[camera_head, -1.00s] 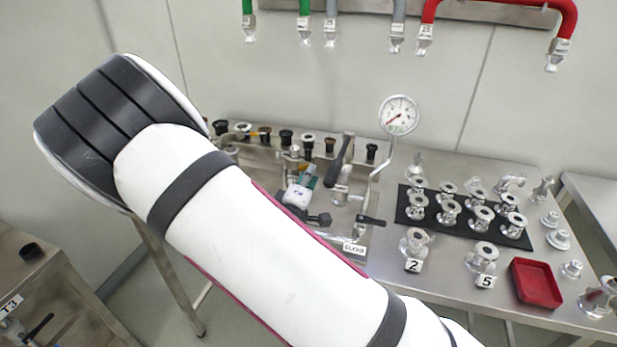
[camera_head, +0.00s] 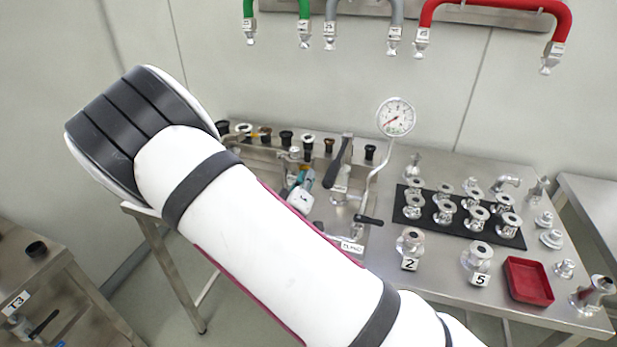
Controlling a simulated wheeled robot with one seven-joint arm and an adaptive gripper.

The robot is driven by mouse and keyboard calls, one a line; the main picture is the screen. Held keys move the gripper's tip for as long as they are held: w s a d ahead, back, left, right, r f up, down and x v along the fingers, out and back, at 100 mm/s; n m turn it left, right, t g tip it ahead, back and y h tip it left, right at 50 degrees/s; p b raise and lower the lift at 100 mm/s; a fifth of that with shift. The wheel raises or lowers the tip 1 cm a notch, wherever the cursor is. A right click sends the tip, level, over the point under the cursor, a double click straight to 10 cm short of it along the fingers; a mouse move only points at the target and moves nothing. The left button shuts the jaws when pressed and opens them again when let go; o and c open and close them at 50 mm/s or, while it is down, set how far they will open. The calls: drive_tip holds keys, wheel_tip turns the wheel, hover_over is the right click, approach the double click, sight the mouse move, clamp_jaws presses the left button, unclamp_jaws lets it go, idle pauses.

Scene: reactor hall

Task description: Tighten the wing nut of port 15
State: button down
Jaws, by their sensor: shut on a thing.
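My white arm with dark bands crosses the view from the lower right to the upper left and covers much of the bench front. My gripper and its fingertips do not show; they are hidden behind the arm. I cannot make out port 15 or its wing nut. A row of ports with dark, white and brown caps (camera_head: 286,137) runs along the back left of the bench (camera_head: 432,268). A small white part with a teal piece (camera_head: 301,200) shows just past the arm's edge; I cannot tell what it is.
A pressure gauge (camera_head: 396,117) stands on a bent pipe beside a dark-handled valve (camera_head: 341,160). Steel fittings stand on a black mat (camera_head: 408,219). Fittings labelled 2 (camera_head: 410,264) and 5 (camera_head: 479,280) and a red tray (camera_head: 528,281) are in front. Hoses (camera_head: 490,14) hang above.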

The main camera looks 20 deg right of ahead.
drive_tip(key=m+p, duration=0.1)
drive_tip(key=m, duration=0.3)
drive_tip(key=m+p, duration=0.1)
drive_tip(key=m, duration=0.3)
drive_tip(key=a+m+p, duration=0.1)
drive_tip(key=m+p, duration=0.1)
drive_tip(key=m, duration=0.2)
drive_tip(key=shift+w+f+m, duration=0.15)
drive_tip(key=shift+w+m, duration=0.15)
idle(0.4)
drive_tip(key=c, duration=1.8)
unclamp_jaws()
drive_tip(key=v, duration=1.2)
